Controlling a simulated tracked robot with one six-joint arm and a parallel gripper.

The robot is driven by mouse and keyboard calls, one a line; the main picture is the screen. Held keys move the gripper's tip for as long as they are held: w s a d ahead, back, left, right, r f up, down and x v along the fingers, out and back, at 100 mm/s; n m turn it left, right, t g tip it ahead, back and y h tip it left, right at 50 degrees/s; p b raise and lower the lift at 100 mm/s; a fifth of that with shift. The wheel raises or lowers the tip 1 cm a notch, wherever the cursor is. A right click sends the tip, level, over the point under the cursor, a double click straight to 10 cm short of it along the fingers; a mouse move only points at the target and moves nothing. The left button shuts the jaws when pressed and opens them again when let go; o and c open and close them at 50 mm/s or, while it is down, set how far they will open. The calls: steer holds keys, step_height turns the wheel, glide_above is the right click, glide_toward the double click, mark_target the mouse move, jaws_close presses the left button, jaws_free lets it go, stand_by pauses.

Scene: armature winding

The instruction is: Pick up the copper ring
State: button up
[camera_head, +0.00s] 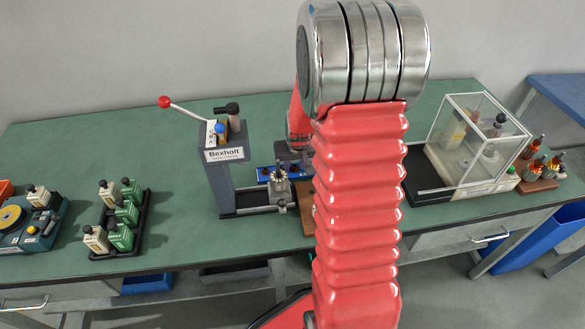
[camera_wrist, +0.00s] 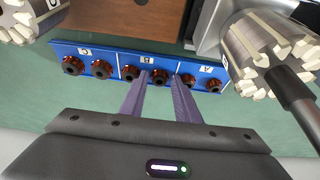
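Several dark copper-coloured rings lie in a row on a blue tray (camera_wrist: 85,50) with sections labelled A, B and C in the wrist view. One copper ring (camera_wrist: 158,77) in section B shows between the two purple fingertips of my gripper (camera_wrist: 160,79). The fingers are apart, one on each side of it in the picture; I cannot tell whether they touch it. Another ring (camera_wrist: 131,72) lies beside it in section B. In the head view the blue tray (camera_head: 264,174) is partly visible; my arm hides the gripper and the rings are too small to tell.
A slotted metal armature (camera_wrist: 258,45) with a dark shaft stands close at the right, another (camera_wrist: 18,22) at upper left. In the head view, a grey press (camera_head: 222,165) stands left of my arm, a clear case (camera_head: 470,145) right.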

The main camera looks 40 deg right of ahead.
jaws_close()
steer(key=shift+r, duration=0.15)
step_height(320, 180, up, 10)
stand_by(0.8)
steer(key=shift+s, duration=0.1)
stand_by(0.4)
